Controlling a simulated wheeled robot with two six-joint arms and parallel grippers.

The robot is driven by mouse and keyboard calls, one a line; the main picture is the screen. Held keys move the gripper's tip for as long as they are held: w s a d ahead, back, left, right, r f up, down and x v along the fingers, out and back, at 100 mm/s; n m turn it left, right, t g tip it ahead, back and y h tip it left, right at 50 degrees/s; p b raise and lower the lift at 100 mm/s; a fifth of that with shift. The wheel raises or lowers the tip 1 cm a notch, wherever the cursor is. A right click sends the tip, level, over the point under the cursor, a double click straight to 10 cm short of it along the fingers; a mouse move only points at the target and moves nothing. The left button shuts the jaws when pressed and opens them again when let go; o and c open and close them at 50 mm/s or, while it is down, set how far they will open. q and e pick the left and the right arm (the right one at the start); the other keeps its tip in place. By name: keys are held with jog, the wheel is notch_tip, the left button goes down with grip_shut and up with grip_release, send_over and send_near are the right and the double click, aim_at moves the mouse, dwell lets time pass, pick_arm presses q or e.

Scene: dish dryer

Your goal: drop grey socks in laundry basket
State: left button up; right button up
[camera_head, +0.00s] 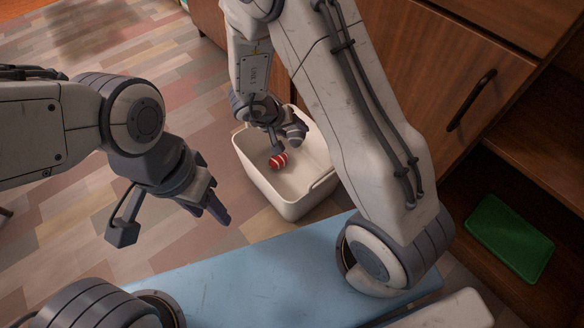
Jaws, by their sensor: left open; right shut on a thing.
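A white laundry basket (262,187) stands on the floor in the middle of the head view, its open top facing up. My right gripper (286,146) reaches down over the basket's opening and is shut on a small red-and-white striped thing (278,161), which looks like a rolled sock. The striped thing shows against the inside of the basket; I cannot tell whether it touches the basket. My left gripper (169,219) is open and empty, left of the basket above the floor. No grey socks can be made out.
A wooden cabinet (415,60) with a dark handle stands behind the basket to the right. A green box-like thing (510,238) lies on a low shelf at the right. A light blue surface (250,285) spans the front. Wooden floor (60,225) lies open on the left.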

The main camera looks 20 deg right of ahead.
jog(key=o, duration=1.4)
jog(key=shift+o, duration=0.2)
jog(key=p+v, duration=0.9)
jog(key=v, duration=0.1)
jog(key=shift+r, duration=0.2)
jog(key=shift+a, duration=0.15)
